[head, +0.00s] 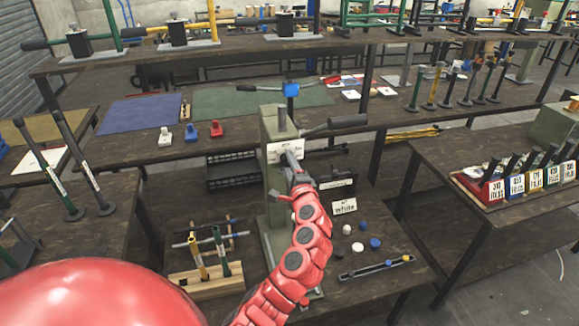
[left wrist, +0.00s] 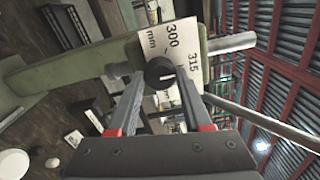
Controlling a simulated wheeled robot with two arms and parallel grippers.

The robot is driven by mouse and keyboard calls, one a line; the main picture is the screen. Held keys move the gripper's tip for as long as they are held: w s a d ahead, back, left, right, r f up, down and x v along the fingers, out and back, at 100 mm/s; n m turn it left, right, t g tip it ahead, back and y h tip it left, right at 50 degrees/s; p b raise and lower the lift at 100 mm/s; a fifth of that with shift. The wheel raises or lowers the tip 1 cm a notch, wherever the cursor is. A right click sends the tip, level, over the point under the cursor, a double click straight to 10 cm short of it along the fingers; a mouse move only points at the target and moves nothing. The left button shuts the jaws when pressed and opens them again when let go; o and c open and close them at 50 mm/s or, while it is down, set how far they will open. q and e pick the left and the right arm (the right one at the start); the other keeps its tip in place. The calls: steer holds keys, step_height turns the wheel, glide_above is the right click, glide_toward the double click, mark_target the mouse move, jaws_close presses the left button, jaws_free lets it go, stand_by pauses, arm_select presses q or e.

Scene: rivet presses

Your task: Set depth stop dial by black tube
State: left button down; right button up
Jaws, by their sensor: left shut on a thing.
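In the left wrist view, the left gripper (left wrist: 160,88) is shut on the black dial knob (left wrist: 159,72) of the depth stop, in front of a white plate (left wrist: 175,38) marked 300, 315 and mm. The pointer's setting is hard to read. My right gripper is not in view.
Blue and white caps (head: 375,243) and a small ruler-like bar (head: 376,268) lie right of the press. A wooden rack with tools (head: 207,280) stands left of it. Labelled coloured bins (head: 515,185) are on the right bench. More tubes (head: 450,88) stand on the back table.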

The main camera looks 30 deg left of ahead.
arm_select(q)
steer(key=shift+c, duration=1.7)
jaws_free()
steer(key=shift+s+d+f, duration=0.1)
steer(key=shift+s+d, duration=0.2)
steer(key=shift+d, duration=0.1)
steer(key=b+v, duration=0.3)
steer(key=v, duration=1.3)
steer(key=shift+d, duration=0.15)
